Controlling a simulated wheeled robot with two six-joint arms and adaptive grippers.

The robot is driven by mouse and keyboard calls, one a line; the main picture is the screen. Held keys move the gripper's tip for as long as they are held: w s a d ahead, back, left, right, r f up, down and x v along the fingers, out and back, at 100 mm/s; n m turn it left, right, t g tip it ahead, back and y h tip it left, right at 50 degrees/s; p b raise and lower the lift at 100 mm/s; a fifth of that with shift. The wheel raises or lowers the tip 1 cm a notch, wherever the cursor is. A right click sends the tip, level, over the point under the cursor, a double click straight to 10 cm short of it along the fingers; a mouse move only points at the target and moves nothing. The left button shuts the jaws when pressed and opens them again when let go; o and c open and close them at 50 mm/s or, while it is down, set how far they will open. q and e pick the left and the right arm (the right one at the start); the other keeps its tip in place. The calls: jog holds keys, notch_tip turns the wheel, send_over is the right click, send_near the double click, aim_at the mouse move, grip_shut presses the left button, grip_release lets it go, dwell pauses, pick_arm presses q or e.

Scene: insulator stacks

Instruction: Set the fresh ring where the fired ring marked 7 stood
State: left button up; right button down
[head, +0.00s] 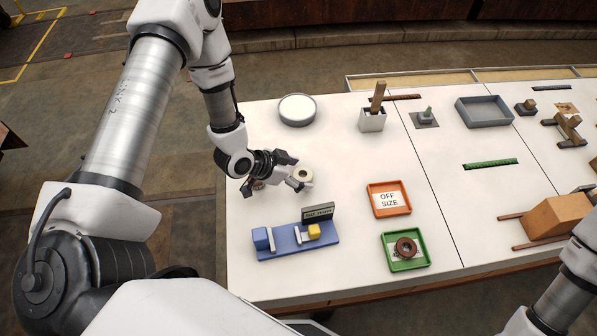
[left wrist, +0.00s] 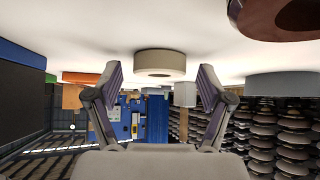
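A pale cream ring (head: 303,174) lies flat on the white table, just ahead of my left gripper (head: 294,171). In the left wrist view the ring (left wrist: 160,66) shows between the two spread fingertips, with gaps at both sides. The left gripper is open and empty. A brown ring lies partly hidden under the left gripper; its edge shows in the left wrist view (left wrist: 285,14). Another brown ring (head: 407,247) lies in the green tray (head: 424,263). I cannot read a 7 on either brown ring. My right gripper is out of view.
A blue gauge (head: 285,251) with a yellow block and small display stands in front of the left gripper. An orange tray (head: 404,211) marked OFF SIZE is to the right. A round white dish (head: 297,110) and a holder (head: 372,122) stand behind. Table between dish and orange tray is clear.

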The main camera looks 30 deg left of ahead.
pick_arm(q)
jog(key=shift+r, duration=0.3)
jog(key=v, duration=0.5)
jog(key=shift+p, duration=0.3)
jog(key=p+v, duration=0.3)
jog(key=v, duration=0.4)
jog(key=shift+f, duration=0.2)
jog(key=shift+s+a, duration=0.1)
